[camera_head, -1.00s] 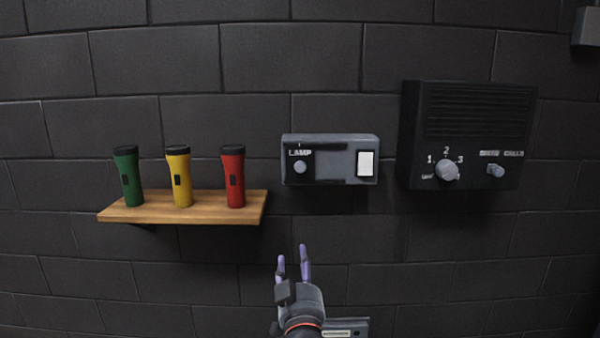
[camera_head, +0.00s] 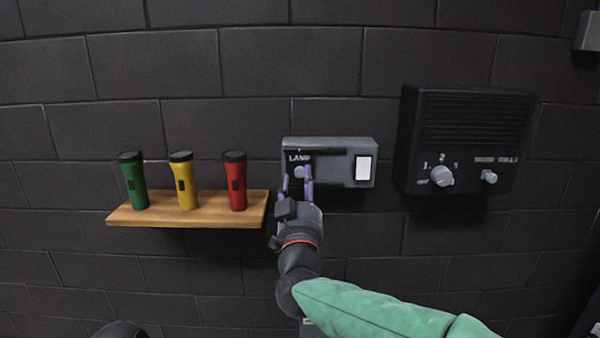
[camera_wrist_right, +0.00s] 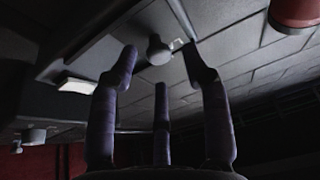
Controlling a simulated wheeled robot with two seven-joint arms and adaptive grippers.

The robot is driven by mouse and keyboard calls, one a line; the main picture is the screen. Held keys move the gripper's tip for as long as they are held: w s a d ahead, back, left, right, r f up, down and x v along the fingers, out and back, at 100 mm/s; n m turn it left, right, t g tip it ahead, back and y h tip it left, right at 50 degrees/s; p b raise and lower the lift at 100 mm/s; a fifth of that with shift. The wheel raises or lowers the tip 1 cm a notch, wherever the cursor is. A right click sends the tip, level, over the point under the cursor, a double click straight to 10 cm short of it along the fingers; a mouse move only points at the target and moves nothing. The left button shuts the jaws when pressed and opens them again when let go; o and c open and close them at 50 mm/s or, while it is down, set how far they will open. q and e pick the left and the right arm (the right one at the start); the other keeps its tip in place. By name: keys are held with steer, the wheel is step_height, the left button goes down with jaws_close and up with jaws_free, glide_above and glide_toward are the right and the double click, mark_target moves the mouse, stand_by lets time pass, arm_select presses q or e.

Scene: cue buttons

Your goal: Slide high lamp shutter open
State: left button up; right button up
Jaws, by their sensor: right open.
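The lamp box (camera_head: 334,181) is a grey wall unit marked LAMP. In the right wrist view the knob (camera_wrist_right: 159,50) shows beyond and between the open fingers (camera_wrist_right: 160,70). I cannot tell whether they touch it. My left gripper is not in view.
A black speaker box (camera_head: 470,140) with a dial (camera_head: 441,176) and a small knob (camera_head: 489,177) hangs at the right. The brick wall below is clear.

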steer(key=shift+x, duration=0.95)
jaws_close()
steer(key=shift+d, duration=0.15)
